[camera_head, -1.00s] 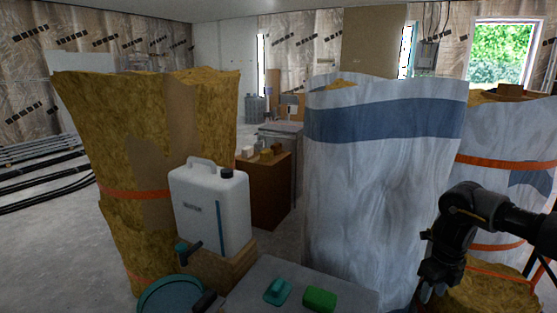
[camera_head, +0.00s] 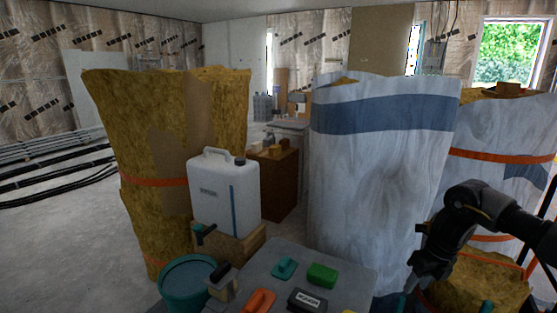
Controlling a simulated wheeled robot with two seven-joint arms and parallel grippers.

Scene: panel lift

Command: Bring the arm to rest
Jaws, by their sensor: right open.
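My right arm comes in from the right edge in the head view. Its black gripper (camera_head: 408,291) points down at the lower right, beside the grey work surface (camera_head: 255,262) and in front of the large white wrapped roll (camera_head: 375,190). Its fingertips are small and dark near the bottom edge, with no object seen between them. My left gripper is out of view.
Several tools lie on the grey surface, among them a green block (camera_head: 322,275) and an orange-handled tool (camera_head: 259,301). A teal bucket (camera_head: 188,283), a white canister (camera_head: 224,192) and a yellow insulation roll (camera_head: 150,160) stand left. Open floor (camera_head: 60,235) lies far left.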

